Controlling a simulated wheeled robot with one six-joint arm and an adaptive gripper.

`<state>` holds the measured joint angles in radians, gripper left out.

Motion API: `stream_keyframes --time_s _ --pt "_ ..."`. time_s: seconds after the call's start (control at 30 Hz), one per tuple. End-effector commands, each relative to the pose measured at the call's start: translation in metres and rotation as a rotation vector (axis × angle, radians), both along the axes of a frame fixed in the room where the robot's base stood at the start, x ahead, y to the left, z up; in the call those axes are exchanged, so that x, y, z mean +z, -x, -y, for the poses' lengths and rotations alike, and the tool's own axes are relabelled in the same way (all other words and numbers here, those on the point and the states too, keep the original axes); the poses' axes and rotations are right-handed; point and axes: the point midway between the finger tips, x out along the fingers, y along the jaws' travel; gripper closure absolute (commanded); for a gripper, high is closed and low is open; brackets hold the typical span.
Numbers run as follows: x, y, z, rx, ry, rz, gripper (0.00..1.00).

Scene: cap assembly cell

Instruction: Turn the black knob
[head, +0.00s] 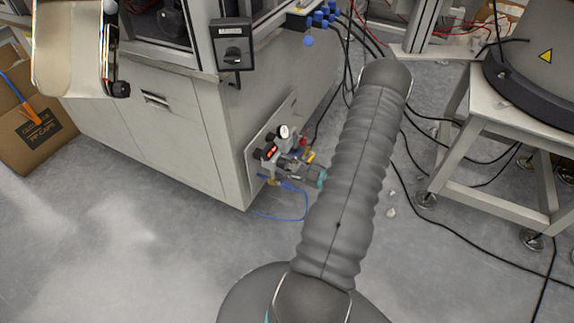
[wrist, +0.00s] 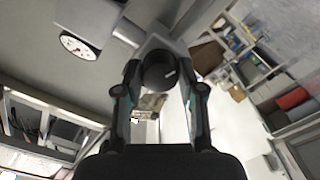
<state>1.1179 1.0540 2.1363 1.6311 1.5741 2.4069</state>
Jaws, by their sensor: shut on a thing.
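The black knob (wrist: 158,72) sits between the two fingers of my gripper (wrist: 160,80) in the wrist view, with a short white mark on its round face. The fingers are shut on it, one on each side. A grey body lies right behind the knob. In the head view my gripper (head: 296,168) is at the valve unit (head: 275,150) on the low side of the cabinet, partly behind my arm. I cannot make out the held knob there.
A white round gauge (wrist: 78,45) is left of the fingers in the wrist view. In the head view, a blue hose (head: 300,205) loops below the unit. A white stand (head: 480,150) and cables are at right.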

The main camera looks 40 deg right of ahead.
Motion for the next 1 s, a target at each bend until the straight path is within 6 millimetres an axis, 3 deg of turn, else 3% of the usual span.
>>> stream_keyframes --time_s 0.4,0.87,0.9,0.97,1.0 --pt "-0.0006 0.0002 0.0006 -0.002 -0.135 -0.057 0.96" --pt "-0.0007 0.0002 0.0007 -0.003 -0.143 -0.061 0.96" --pt "-0.0007 0.0002 0.0007 -0.003 -0.143 -0.061 0.54" --pt "-0.0007 0.0002 0.0005 -0.001 -0.144 -0.061 0.39" --pt "-0.0006 0.0000 0.0004 -0.001 -0.144 -0.061 0.36"
